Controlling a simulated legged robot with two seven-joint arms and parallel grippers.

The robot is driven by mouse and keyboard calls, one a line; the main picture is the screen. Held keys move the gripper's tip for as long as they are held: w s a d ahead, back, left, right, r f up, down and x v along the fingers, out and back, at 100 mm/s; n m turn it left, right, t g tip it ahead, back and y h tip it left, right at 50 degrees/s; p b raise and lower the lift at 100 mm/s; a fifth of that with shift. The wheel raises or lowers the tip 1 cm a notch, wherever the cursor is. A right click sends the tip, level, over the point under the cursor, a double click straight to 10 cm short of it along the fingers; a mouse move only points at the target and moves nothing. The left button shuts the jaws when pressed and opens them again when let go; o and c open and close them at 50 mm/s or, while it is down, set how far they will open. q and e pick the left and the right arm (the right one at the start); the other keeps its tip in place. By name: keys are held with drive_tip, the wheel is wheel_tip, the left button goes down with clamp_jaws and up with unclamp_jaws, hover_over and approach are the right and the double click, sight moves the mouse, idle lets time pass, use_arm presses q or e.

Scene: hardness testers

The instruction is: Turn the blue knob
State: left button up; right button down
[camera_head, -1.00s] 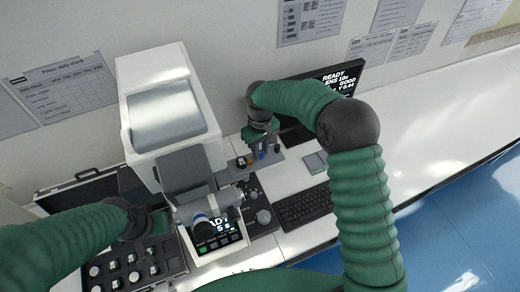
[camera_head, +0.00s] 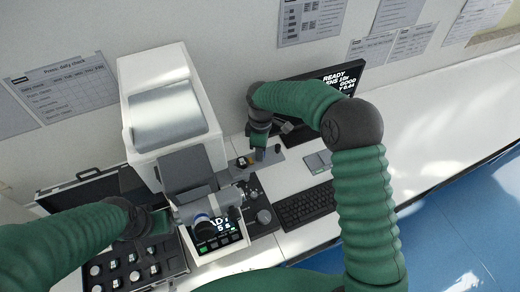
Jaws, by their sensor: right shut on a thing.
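My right gripper (camera_head: 260,154) points down over a small grey panel (camera_head: 268,163) beside the white tester. It is shut on the blue knob, which its fingers hide from view. A yellowish knob (camera_head: 251,160) and a dark knob (camera_head: 241,163) stand just left of the fingers. My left gripper (camera_head: 158,222) is low at the left, near the tester's base and above the case of parts; its fingers are too dark to read.
The white tester (camera_head: 165,75) has a lit screen (camera_head: 216,233). A monitor (camera_head: 340,82) stands behind my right arm. A keyboard (camera_head: 304,206) and small pad (camera_head: 318,162) lie to the right. An open case (camera_head: 175,277) holds several round samples. The bench at far right is clear.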

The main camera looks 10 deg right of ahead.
drive_tip(key=shift+w+d+r+n, duration=0.1)
drive_tip(key=shift+w+r+n, duration=0.05)
drive_tip(key=shift+n, duration=0.15)
drive_tip(key=c, duration=1.3)
unclamp_jaws()
drive_tip(key=shift+o, duration=0.6)
drive_tip(key=shift+r, duration=0.15)
wheel_tip(320, 180, up, 8)
drive_tip(key=b, duration=0.3)
drive_tip(key=shift+r, duration=0.1)
wheel_tip(320, 180, up, 8)
drive_tip(key=b, duration=0.1)
